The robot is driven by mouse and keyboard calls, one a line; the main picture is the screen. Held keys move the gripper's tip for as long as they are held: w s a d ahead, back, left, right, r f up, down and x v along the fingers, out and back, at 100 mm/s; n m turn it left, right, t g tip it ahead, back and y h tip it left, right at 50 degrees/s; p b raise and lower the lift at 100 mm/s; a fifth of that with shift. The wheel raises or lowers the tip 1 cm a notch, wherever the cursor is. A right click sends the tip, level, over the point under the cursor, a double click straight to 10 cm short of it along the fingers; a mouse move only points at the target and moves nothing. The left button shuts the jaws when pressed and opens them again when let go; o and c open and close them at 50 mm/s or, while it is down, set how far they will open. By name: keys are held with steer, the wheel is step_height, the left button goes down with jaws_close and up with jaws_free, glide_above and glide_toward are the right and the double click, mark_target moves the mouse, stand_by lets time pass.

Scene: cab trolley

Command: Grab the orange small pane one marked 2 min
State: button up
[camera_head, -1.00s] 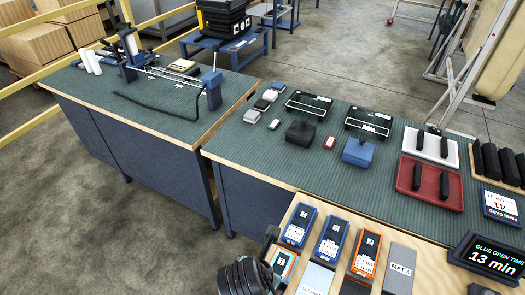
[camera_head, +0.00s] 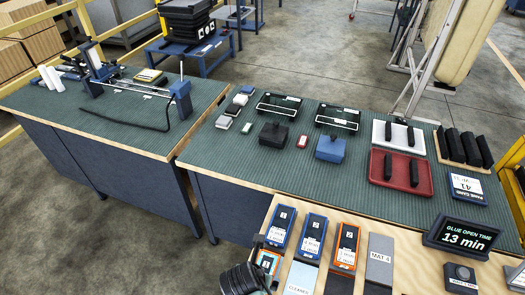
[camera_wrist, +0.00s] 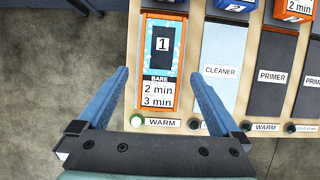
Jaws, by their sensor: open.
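An orange small box (camera_head: 344,246) with a white label stands at the right of two blue boxes (camera_head: 281,228) (camera_head: 312,237) on the wooden front bench. My gripper (camera_wrist: 160,73) is open and empty. The orange box is beyond my gripper, to the right.
A cleaner pad (camera_wrist: 221,69), a dark primer pad (camera_wrist: 273,72) and small knobs lie beside the card. A green-topped bench holds a red tray (camera_head: 401,185).

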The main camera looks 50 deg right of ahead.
steer(key=shift+x, duration=1.95)
steer(key=shift+d, duration=0.1)
